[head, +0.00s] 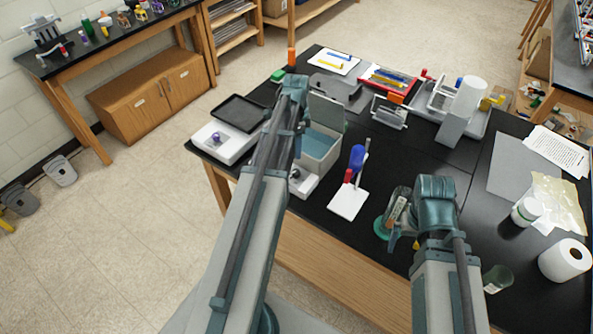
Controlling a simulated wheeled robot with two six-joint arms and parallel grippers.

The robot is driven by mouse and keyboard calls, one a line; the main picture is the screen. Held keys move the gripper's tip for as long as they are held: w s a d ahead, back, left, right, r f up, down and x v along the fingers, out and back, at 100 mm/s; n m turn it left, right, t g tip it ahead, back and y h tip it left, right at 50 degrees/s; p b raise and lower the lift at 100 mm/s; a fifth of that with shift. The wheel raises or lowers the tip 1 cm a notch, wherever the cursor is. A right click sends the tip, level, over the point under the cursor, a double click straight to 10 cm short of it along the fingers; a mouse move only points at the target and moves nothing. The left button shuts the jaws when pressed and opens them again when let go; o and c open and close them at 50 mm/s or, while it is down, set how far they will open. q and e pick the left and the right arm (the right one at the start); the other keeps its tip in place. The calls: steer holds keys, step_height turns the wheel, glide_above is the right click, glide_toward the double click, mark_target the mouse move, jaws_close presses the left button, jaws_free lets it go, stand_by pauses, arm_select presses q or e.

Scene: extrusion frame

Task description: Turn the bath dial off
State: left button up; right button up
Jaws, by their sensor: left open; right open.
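The bath is a pale grey box (312,152) near the table's left front, with its lid (326,112) raised and bluish water inside. A small dark dial (296,174) shows on its low front panel, close beside my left forearm; its setting is too small to read. My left arm passes over the left edge of the bath, and my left gripper (292,84) is beyond the dial, open, with its fingers mostly hidden. My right gripper (405,222) is open at the table's front, to the right of the bath, beside a glass bottle (397,205); contact cannot be told.
A tray of pens (388,80), a paper roll (566,259) and jars crowd the table.

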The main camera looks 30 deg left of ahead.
mark_target(296, 171)
arm_select(q)
step_height(296, 171, down, 12)
steer(key=b, duration=1.1)
steer(key=shift+f+b, duration=0.25)
steer(key=shift+b, duration=0.1)
steer(key=shift+r, duration=0.1)
jaws_close()
